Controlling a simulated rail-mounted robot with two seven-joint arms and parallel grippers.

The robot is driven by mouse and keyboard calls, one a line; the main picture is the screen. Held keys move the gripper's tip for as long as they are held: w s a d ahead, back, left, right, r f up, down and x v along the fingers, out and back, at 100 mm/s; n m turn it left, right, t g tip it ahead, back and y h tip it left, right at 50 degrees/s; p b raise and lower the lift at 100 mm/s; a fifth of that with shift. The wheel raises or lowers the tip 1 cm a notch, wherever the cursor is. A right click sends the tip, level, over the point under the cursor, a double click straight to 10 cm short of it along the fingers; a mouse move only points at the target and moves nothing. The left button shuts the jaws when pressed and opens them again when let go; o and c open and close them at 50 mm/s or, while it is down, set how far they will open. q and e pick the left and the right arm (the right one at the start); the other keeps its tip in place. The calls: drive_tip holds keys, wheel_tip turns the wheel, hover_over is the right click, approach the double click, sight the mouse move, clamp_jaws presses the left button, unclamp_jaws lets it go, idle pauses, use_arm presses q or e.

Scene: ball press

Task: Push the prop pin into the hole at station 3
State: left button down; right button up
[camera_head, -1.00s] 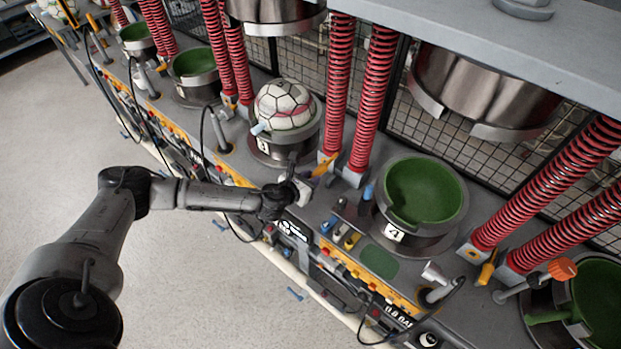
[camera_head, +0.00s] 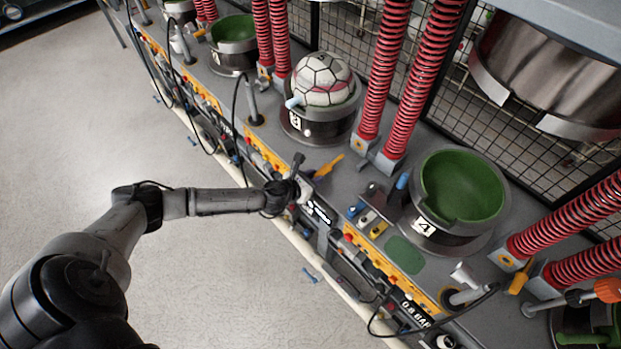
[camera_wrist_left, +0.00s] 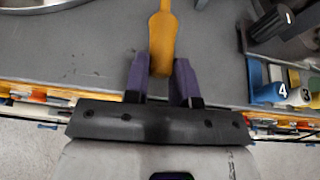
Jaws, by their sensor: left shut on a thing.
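The yellow prop pin (camera_head: 328,166) lies low over the grey bench in front of the red spring posts. My left gripper (camera_head: 306,181) is shut on its near end. In the left wrist view the pin (camera_wrist_left: 163,32) points away from between the two purple fingers (camera_wrist_left: 162,76). Station 3 (camera_head: 318,122) is a round metal mould with a white panelled ball (camera_head: 323,78) in it, up from the gripper. A pale blue peg (camera_head: 293,102) sticks out of its side. I cannot make out the hole. My right gripper is not in view.
Station 4 (camera_head: 433,235) has an empty green bowl (camera_head: 462,185) at the right. Red spring posts (camera_head: 383,70) stand between the two stations. Small coloured blocks (camera_head: 368,217) sit on the bench edge. Bare bench lies between the gripper and station 3.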

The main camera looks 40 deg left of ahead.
sight(326, 168)
use_arm(q)
drive_tip(key=shift+w+d+r, duration=0.1)
drive_tip(key=shift+d, duration=0.1)
drive_tip(key=shift+r+p, duration=0.1)
drive_tip(key=shift+p, duration=0.3)
drive_tip(key=shift+w, duration=2.25)
drive_tip(key=shift+w+d, duration=0.1)
drive_tip(key=shift+w, duration=0.5)
